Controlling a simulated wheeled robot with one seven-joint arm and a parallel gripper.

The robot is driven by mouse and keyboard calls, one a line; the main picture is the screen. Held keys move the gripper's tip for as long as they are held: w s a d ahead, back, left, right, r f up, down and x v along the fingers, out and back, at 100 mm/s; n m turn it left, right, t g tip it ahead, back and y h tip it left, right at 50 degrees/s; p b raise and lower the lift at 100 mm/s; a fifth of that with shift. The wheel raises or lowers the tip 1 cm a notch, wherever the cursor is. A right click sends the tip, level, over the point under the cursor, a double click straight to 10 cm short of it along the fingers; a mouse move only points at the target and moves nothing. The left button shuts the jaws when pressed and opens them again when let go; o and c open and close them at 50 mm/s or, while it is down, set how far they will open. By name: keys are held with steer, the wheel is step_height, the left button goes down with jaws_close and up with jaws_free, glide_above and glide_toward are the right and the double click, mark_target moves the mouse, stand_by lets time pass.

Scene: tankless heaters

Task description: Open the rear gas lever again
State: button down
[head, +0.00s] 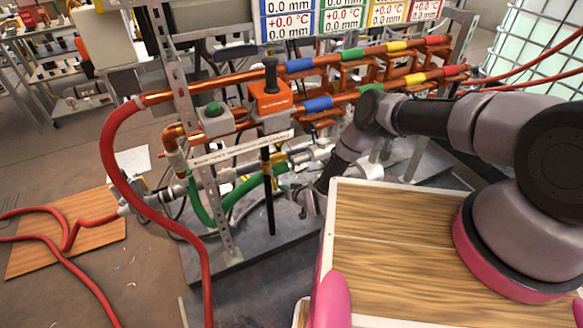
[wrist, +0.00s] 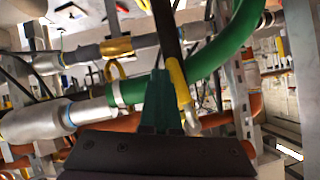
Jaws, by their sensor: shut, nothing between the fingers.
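My gripper (wrist: 158,76) is shut and empty in the wrist view, its dark green fingers together among the pipes. A yellow lever (wrist: 179,82) lies just right of the fingertips, very close to them; I cannot tell whether they touch. A second yellow fitting (wrist: 116,47) sits on a grey pipe at upper left, with a yellow loop below it. I cannot tell which of these is the rear gas lever. In the head view, small yellow parts (head: 277,168) show by the green hose, and my gripper is mostly hidden among the pipes left of my arm.
A thick green hose (wrist: 235,48) curves close right of the fingers. Copper pipes (head: 215,88) with coloured bands and an orange box (head: 270,98) stand above the fittings. A red hose (head: 112,150) loops at left. A wooden-topped cart (head: 390,225) stands at front right.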

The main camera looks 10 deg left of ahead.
steer(key=shift+s+a+f+m+y, duration=0.2)
steer(key=shift+a+m+y, duration=0.1)
steer(key=shift+y, duration=0.1)
steer(key=shift+d, duration=0.1)
stand_by(0.4)
